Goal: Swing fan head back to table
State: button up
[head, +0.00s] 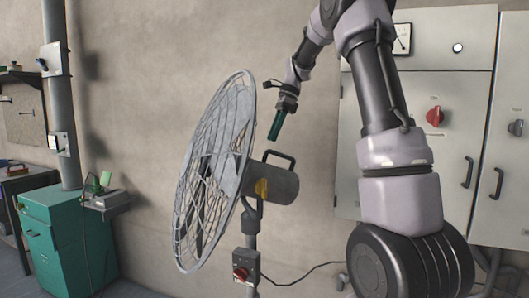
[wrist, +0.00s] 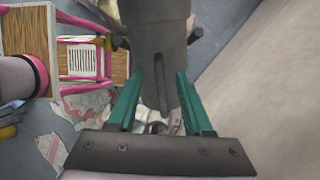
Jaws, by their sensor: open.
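The grey pedestal fan's caged head (head: 215,165) is tilted and faces left in the head view. Its motor housing (head: 275,185) is at the right of the cage, with a dark handle (head: 280,157) on top. My gripper (head: 275,128) hangs above the handle, its green fingers pointing down. In the wrist view the open fingers (wrist: 160,78) stand apart on either side of a dark bar, likely the handle, with the housing (wrist: 155,20) beyond. I see no contact.
A green cabinet (head: 70,235) is at the left. A fan control box (head: 246,267) sits on the stand. The wrist view shows a pink frame (wrist: 85,85) and papers on the floor.

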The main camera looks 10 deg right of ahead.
aim_at(267, 151)
jog(key=x, duration=0.6)
jog(key=shift+s+f, duration=0.1)
jog(key=shift+f, duration=0.2)
grip_shut()
dwell(1.1)
